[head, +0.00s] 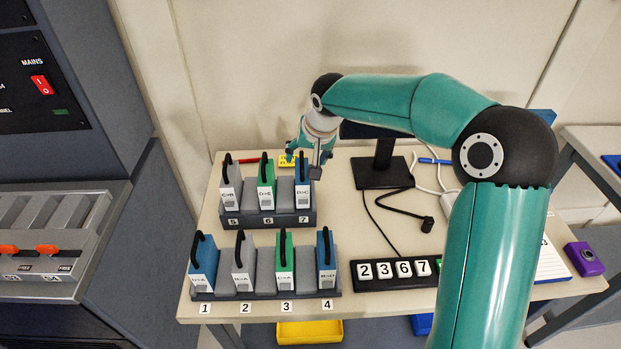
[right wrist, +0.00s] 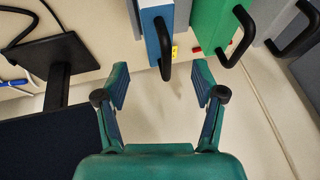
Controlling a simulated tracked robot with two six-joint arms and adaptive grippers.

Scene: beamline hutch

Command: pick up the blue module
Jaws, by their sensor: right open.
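Three blue modules with black handles show in the head view: one (head: 303,192) in the back rack at label 7, one (head: 204,262) at label 1 and one (head: 326,262) at label 4 in the front rack. My right gripper (head: 305,160) is open and empty, just behind and above the module at 7, partly hiding its surroundings. In the right wrist view, the open fingers (right wrist: 160,78) point toward a blue module (right wrist: 152,22), whose handle lies ahead of the gap, not between the fingers. My left gripper is out of view.
A green module (head: 265,194) and a grey one (head: 230,192) stand left of the module at 7. A monitor stand (head: 383,172) with cables is close on the right. The wall is behind. A yellow tray (head: 310,331) sits below the table's front edge.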

